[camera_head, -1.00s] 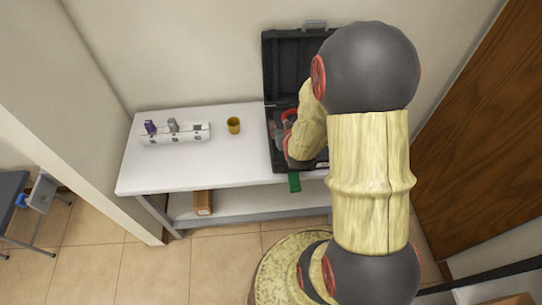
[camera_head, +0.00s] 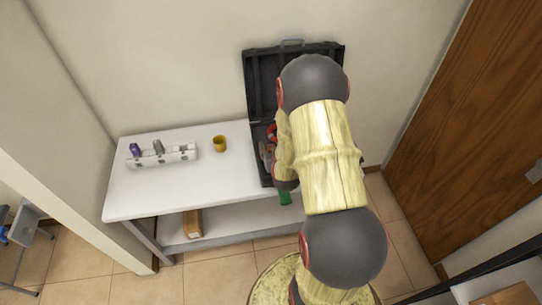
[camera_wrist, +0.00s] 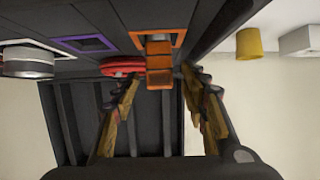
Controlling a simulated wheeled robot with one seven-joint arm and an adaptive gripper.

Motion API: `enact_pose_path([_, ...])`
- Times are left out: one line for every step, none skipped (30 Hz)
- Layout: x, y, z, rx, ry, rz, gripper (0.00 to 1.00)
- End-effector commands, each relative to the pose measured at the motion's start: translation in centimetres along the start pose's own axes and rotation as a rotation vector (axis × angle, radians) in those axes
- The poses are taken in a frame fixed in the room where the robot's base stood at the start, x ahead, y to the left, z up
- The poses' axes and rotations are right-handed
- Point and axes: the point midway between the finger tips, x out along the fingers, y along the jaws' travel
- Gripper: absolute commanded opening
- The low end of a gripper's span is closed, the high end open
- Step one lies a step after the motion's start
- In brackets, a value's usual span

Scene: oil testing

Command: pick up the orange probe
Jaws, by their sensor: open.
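The orange probe (camera_wrist: 160,65) shows at the upper middle of the wrist view, a blocky orange piece at an orange-framed slot in the black case (camera_wrist: 215,25). My gripper (camera_wrist: 160,92) is open, with one finger on each side of the probe in the picture. I cannot tell whether either finger touches it. A red part (camera_wrist: 122,68) lies just left of the probe. In the head view the open case (camera_head: 262,85) stands at the right end of the white table, and my arm hides my gripper and most of the case's inside.
The white table (camera_head: 185,190) also bears a yellow cup (camera_head: 219,144) and a white holder (camera_head: 178,157) with a purple item (camera_head: 135,149) and a grey item (camera_head: 158,147). A silver cylinder (camera_wrist: 28,62) and a purple-framed slot (camera_wrist: 85,44) are in the case. A brown box (camera_head: 192,223) sits on the lower shelf.

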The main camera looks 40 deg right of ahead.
Motion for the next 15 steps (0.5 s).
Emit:
enact_pose_path([0.27, -0.01, 0.01, 0.0, 0.0, 0.0, 0.44])
enact_pose_path([0.34, -0.01, -0.01, 0.0, 0.0, 0.0, 0.44])
enact_pose_path([0.38, -0.01, -0.05, 0.0, 0.0, 0.0, 0.44])
enact_pose_path([0.38, -0.01, -0.06, 0.0, 0.0, 0.0, 0.44])
enact_pose_path([0.37, -0.01, -0.07, 0.0, 0.0, 0.0, 0.44])
enact_pose_path([0.35, -0.01, -0.08, 0.0, 0.0, 0.0, 0.44])
enact_pose_path([0.35, -0.01, -0.08, 0.0, 0.0, 0.0, 0.44])
enact_pose_path([0.34, -0.01, -0.08, 0.0, 0.0, 0.0, 0.44])
enact_pose_path([0.34, -0.01, -0.08, 0.0, 0.0, 0.0, 0.42])
enact_pose_path([0.34, -0.01, -0.08, 0.0, 0.0, 0.0, 0.41])
enact_pose_path([0.34, -0.02, -0.08, 0.0, 0.0, 0.0, 0.39])
enact_pose_path([0.33, -0.02, -0.08, 0.0, 0.0, 0.0, 0.37])
enact_pose_path([0.33, -0.02, -0.08, 0.0, 0.0, 0.0, 0.35])
enact_pose_path([0.33, -0.02, -0.08, 0.0, 0.0, 0.0, 0.33])
enact_pose_path([0.33, -0.02, -0.08, 0.0, 0.0, 0.0, 0.31])
